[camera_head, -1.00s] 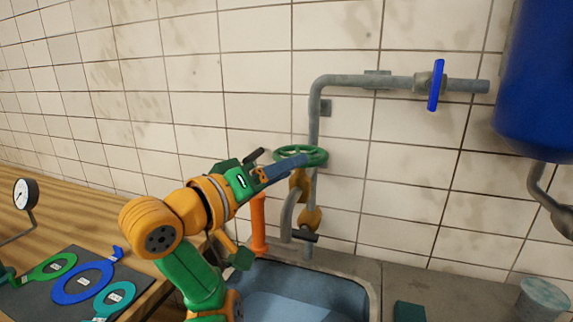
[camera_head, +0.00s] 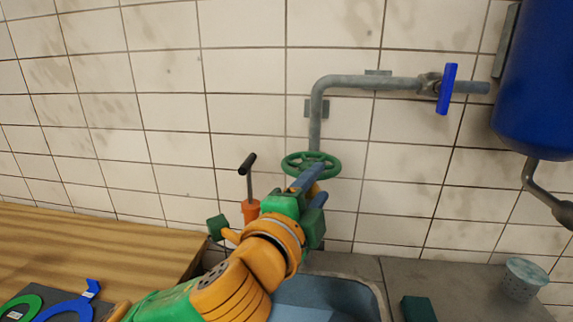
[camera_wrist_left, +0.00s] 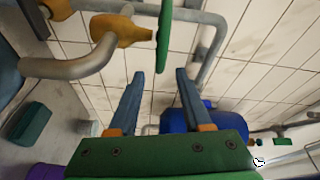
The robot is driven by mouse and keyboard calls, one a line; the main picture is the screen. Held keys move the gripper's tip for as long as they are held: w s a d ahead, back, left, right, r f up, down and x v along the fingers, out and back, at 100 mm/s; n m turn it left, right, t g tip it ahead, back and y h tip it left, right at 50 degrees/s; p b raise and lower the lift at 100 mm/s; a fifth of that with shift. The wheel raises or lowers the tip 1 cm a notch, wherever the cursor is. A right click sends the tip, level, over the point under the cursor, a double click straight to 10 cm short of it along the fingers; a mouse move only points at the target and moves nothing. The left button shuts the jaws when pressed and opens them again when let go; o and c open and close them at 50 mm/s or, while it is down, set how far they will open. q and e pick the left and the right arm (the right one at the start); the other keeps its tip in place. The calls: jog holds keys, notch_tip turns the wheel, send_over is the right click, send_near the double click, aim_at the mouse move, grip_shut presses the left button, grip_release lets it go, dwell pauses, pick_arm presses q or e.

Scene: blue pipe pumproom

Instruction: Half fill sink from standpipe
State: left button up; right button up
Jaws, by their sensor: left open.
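A green handwheel (camera_head: 311,165) sits on the grey standpipe (camera_head: 316,125) against the tiled wall. My left gripper (camera_head: 311,183) is open, its blue fingers just in front of the wheel's near rim. In the left wrist view the wheel (camera_wrist_left: 165,35) shows edge-on, its lower end in line with the gap between the open fingertips (camera_wrist_left: 160,80). I cannot tell whether they touch it. The orange valve body (camera_wrist_left: 120,31) and curved grey spout (camera_wrist_left: 75,67) are beside it. The sink (camera_head: 375,290) lies below, partly hidden by my arm; its water level is unclear.
A blue handwheel (camera_head: 446,89) is on the upper pipe, near a blue tank (camera_head: 535,80). An orange hand pump (camera_head: 250,210) with a black handle stands left of my gripper. A green block (camera_head: 418,309) and pale cup (camera_head: 525,280) are on the right counter. Coloured rings lie lower left.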

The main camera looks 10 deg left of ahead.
aim_at(334, 173)
pick_arm(q)
jog(key=p+x, duration=0.1)
jog(key=x, duration=0.2)
jog(key=d+p+x, duration=0.1)
jog(key=x, duration=0.2)
jog(key=shift+s+d+r, duration=0.1)
jog(key=shift+d+r, duration=0.05)
jog(key=shift+w, duration=0.4)
grip_shut()
